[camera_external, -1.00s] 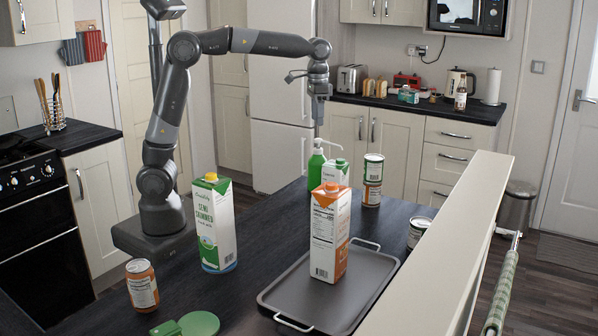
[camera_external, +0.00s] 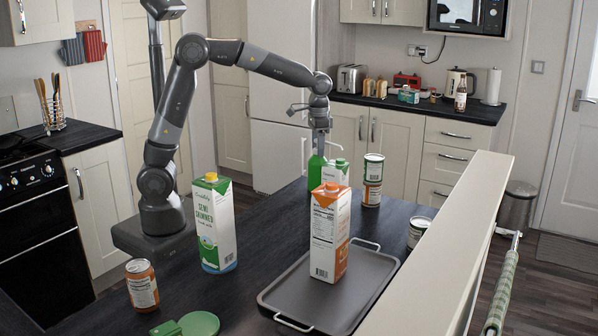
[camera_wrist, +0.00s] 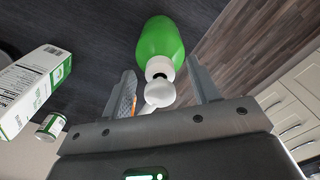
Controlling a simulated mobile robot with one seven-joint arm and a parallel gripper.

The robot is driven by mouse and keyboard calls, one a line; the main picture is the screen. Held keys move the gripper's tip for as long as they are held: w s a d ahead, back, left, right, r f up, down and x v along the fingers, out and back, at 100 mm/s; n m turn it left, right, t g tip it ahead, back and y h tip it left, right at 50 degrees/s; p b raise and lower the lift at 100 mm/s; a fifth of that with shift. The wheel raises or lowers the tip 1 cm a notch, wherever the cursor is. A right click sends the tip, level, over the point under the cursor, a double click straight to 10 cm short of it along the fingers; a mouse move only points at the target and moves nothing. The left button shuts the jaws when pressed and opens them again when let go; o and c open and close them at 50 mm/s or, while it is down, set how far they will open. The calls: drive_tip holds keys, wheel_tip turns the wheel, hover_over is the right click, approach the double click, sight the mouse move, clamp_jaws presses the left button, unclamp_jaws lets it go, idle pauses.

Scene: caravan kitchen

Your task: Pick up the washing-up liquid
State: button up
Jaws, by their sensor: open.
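The washing-up liquid is a green bottle (camera_external: 316,172) with a white pump top, standing on the dark counter behind the cartons in the external view. In the wrist view the green bottle (camera_wrist: 161,42) shows from above, its white pump head between the fingers. My gripper (camera_external: 320,142) is right above the bottle, pointing down, around the pump. In the wrist view my gripper (camera_wrist: 163,88) is open, one finger on each side of the pump. I cannot tell whether either finger touches it. The bottle's lower part is hidden by the cartons in the external view.
An orange-capped carton (camera_external: 328,235) stands on a grey tray (camera_external: 300,290), in front of the bottle. A green-white carton (camera_external: 341,172) stands close at its right. A semi-skimmed milk carton (camera_external: 213,225) is front left. Cans (camera_external: 373,180) stand further right. Counter left of the bottle is clear.

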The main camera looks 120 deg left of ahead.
clamp_jaws()
idle(0.6)
